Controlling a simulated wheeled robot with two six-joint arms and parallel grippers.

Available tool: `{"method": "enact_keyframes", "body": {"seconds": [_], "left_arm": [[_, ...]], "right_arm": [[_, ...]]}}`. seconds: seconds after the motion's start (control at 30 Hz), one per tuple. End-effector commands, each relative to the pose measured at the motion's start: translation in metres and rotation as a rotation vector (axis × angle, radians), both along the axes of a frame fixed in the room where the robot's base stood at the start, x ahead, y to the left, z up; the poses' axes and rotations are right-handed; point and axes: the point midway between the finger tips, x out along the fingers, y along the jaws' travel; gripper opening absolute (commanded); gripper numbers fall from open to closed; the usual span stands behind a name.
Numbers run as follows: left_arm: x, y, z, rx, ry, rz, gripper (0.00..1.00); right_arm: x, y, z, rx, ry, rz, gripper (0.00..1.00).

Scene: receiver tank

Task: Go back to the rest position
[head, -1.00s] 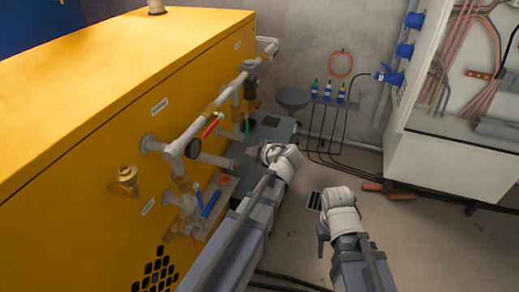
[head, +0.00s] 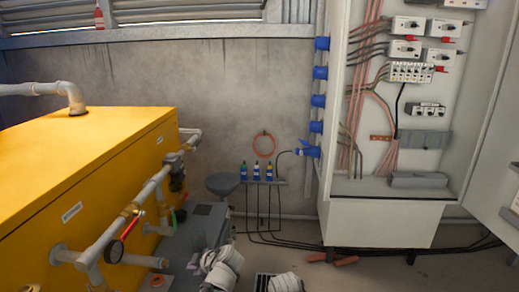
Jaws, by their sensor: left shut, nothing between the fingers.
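My left gripper (head: 197,262) is low in the head view, in front of the grey unit on the floor beside the yellow tank (head: 95,165). It is small and partly cut by its own wrist; it is shut and I see nothing held in it. My right arm shows only as a white wrist joint at the bottom edge, by the floor grate. The right gripper itself is out of the picture.
Pipes with a red-handled valve (head: 128,223) run along the tank's side, left of my left gripper. A grey floor unit (head: 200,232) stands behind the gripper. An open electrical cabinet (head: 385,220) is at right. Black cables and orange-red pieces (head: 345,260) lie on the floor.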

Motion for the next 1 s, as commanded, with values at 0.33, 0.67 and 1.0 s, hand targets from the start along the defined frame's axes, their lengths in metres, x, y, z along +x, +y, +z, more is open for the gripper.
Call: {"method": "enact_keyframes", "body": {"seconds": [0.33, 0.67, 1.0], "left_arm": [[-0.083, -0.086, -0.054, 0.033, 0.677, -0.662, 0.00], [-0.153, -0.150, -0.074, 0.035, 1.030, -1.341, 0.00], [-0.182, -0.176, -0.038, 0.041, 1.117, -1.664, 0.00]], "right_arm": [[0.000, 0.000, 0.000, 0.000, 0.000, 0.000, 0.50], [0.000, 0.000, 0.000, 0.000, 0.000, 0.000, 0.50], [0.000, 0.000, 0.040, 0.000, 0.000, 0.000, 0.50]]}}
